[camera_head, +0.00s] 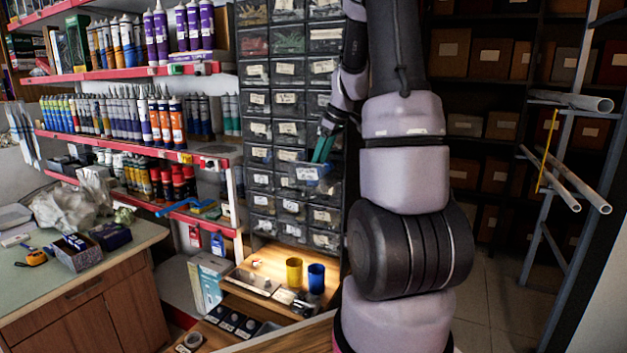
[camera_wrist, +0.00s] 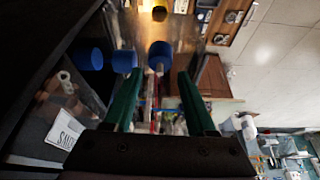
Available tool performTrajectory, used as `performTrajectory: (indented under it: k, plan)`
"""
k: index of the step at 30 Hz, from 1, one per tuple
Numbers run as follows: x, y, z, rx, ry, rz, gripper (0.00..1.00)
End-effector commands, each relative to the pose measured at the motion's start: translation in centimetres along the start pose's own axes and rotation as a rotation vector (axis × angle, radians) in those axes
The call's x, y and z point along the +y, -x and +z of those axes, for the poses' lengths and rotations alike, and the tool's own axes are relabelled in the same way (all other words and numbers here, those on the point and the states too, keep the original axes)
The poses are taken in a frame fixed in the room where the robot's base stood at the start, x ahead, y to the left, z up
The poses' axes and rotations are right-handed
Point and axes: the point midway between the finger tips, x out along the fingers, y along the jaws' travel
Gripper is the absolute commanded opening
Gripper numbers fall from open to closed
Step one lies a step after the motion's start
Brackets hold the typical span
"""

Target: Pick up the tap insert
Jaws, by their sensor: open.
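A clear small-parts drawer (camera_head: 306,174) is pulled out of the black cabinet, with something blue inside. My gripper (camera_head: 323,148) is above this drawer, with its green fingers pointing down. In the wrist view my gripper (camera_wrist: 158,76) is open, and nothing shows gripped between its fingers. Two blue round pieces (camera_wrist: 90,59) (camera_wrist: 124,62) show at and left of the left finger. They may be tap inserts in the drawer, but I cannot tell for sure. A white label (camera_wrist: 63,135) and a small pale cylinder (camera_wrist: 65,78) show at the left.
A yellow cup (camera_head: 294,271) and a blue cup (camera_head: 316,278) stand on the lit wooden shelf below the drawer. The drawer cabinet (camera_head: 287,124) rises close around my gripper. Red-edged shelves (camera_head: 130,73) with tubes are at left. Pipes (camera_head: 575,185) stick out from a rack at right.

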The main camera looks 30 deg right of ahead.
Motion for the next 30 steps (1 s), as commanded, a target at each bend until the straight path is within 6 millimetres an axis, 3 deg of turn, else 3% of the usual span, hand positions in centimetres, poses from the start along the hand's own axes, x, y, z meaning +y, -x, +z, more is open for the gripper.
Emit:
performTrajectory:
  k: [8, 15, 24, 25, 29, 30]
  plan:
    - [-0.1, -2.6, -0.1, -0.002, -0.001, -0.003, 0.56]
    - [0.1, -6.0, -0.2, -0.002, -0.001, -0.002, 0.56]
    - [0.1, -6.7, -0.2, 0.000, -0.001, 0.000, 0.56]
    - [0.1, -6.7, -0.2, 0.000, -0.001, 0.000, 0.53]
    - [0.1, -6.7, -0.2, 0.000, -0.001, 0.000, 0.03]
    - [0.1, -6.7, -0.2, 0.000, -0.001, 0.000, 0.00]
